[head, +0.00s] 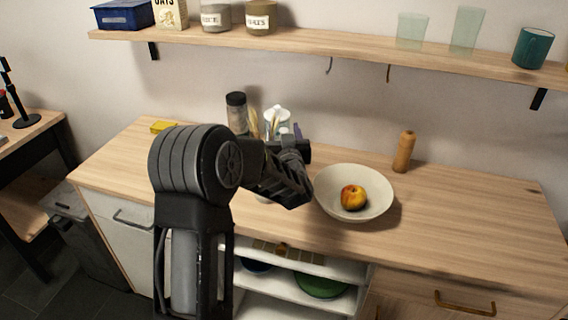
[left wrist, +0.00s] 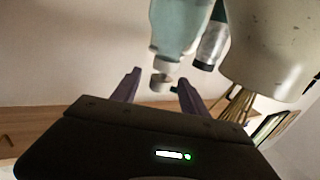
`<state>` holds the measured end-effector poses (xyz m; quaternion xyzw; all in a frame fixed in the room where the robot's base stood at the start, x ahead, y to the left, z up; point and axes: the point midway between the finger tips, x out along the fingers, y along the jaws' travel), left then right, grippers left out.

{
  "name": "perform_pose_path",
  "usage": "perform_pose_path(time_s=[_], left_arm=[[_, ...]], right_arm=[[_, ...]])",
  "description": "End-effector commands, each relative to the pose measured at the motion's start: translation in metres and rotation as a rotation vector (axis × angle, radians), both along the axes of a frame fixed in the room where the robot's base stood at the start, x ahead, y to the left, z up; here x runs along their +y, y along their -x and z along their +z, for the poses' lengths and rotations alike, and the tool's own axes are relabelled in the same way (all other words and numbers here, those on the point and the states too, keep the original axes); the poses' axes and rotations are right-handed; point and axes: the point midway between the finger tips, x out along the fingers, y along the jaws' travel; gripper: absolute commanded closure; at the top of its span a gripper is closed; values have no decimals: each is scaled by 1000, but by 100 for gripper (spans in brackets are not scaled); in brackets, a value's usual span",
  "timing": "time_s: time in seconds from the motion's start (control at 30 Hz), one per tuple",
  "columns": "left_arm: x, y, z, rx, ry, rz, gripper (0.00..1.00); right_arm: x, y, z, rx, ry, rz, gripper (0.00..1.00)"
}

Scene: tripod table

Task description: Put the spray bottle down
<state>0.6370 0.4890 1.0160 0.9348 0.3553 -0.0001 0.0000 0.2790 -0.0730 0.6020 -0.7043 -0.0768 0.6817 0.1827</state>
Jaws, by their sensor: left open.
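The spray bottle (left wrist: 180,28) shows in the left wrist view, where things appear upside down. It has a pale teal body and a whitish head. Its head lies between or just beyond the two purple fingers of my left gripper (left wrist: 159,80). The fingers are apart, with a gap to the bottle's head, and I cannot tell whether either touches it. In the head view my left gripper (head: 291,131) is over the back of the counter, and my arm hides most of the bottle. My right gripper is not in view.
A utensil crock (left wrist: 275,50) and a dark-lidded jar (head: 236,115) stand close to the gripper. A bowl (head: 331,207) with an apple (head: 353,197) is to the right, and a wooden mill (head: 404,152) behind it. The counter's right side (head: 480,215) is clear.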

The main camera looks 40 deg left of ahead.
Motion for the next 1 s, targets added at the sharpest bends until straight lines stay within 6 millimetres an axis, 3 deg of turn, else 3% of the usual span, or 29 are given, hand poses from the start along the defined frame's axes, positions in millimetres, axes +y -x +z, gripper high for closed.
perform_pose_path(time_s=[0.1, 0.7, 1.0], left_arm=[[0, 0, 0, 0, 0, 0, 50], [0, 0, 0, 0, 0, 0, 99], [0, 0, 0, 0, 0, 0, 100]], right_arm=[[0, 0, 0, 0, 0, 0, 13], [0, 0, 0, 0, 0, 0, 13], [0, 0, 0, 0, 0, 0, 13]])
